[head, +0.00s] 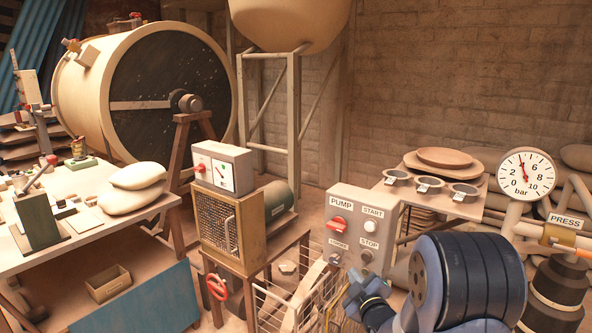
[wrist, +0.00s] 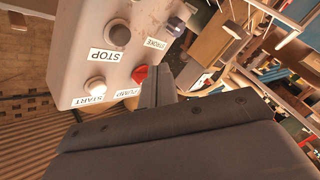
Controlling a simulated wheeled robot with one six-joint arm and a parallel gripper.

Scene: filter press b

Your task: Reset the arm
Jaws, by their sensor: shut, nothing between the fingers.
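My arm shows at the lower right of the head view, with its dark blue, ribbed links in front of the pump control box (head: 350,215). In the wrist view my gripper (wrist: 160,82) is shut and empty, its grey fingers ending close to the same control box (wrist: 75,50). The box carries a red PUMP knob (wrist: 140,74), a white START button (wrist: 95,83), a grey STOP button (wrist: 117,35) and a STROKE knob (wrist: 175,25). From these views I cannot tell whether the fingers touch the box. The dark gripper body fills the bottom of the wrist view.
A pressure gauge (head: 525,175) and a PRESS label (head: 566,220) stand right of my arm. A shelf with three small bowls (head: 436,187) is behind. A cluttered workbench (head: 85,235) is far left.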

